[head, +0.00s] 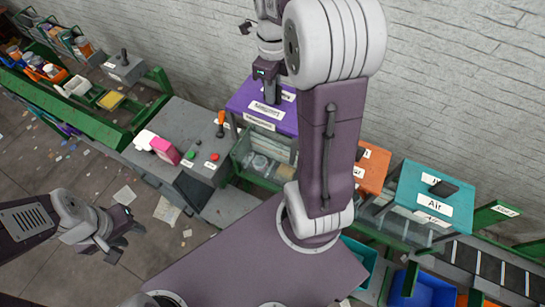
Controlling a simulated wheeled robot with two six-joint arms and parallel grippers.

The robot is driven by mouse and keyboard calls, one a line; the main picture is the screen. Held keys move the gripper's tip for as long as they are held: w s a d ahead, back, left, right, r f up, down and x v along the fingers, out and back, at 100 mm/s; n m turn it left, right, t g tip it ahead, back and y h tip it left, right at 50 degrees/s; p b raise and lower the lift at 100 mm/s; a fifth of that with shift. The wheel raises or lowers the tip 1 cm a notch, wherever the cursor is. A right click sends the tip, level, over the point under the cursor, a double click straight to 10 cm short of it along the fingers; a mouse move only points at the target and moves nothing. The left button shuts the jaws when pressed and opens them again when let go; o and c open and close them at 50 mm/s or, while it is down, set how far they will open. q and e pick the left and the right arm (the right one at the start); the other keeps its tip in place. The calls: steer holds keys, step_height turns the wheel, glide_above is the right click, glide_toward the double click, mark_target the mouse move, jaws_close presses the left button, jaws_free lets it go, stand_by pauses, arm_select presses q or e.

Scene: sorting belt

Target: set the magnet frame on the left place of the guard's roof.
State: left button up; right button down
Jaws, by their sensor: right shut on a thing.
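The purple magnet frame (240,99), with white labels, is at the left end of the clear-sided guard (243,150). My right gripper (270,92) comes down from above and is shut on the dark upright handle at the frame's top. The frame looks level and over the left place of the roof; I cannot tell whether it rests there or hangs just above. My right arm hides the middle of the roof and part of the frame's right side. My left gripper (122,246) is open and empty, low at the left, away from the guard.
An orange frame (374,166) and a teal frame (407,181) labelled Air stand to the right. A grey control box (203,150) and a pink item (166,150) are left of the guard. A green-sided belt (80,118) runs upper left. A blue bin (424,292) is lower right.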

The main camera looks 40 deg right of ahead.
mark_target(273, 109)
steer(key=shift+w+d+f, duration=0.2)
steer(key=shift+f, duration=0.65)
steer(key=f, duration=0.3)
steer(key=f+p, duration=0.1)
steer(key=shift+s+a+f, duration=0.25)
steer(key=shift+s+f, duration=0.05)
steer(key=shift+s, duration=0.05)
steer(key=shift+w+d+f, duration=0.15)
steer(key=shift+w+f, duration=0.1)
steer(key=shift+f, duration=0.3)
step_height(273, 109, down, 4)
steer(key=shift+s+r, duration=0.1)
steer(key=c, duration=1.5)
jaws_free()
arm_select(q)
steer(key=shift+r, duration=0.2)
arm_select(e)
steer(key=shift+o, duration=0.2)
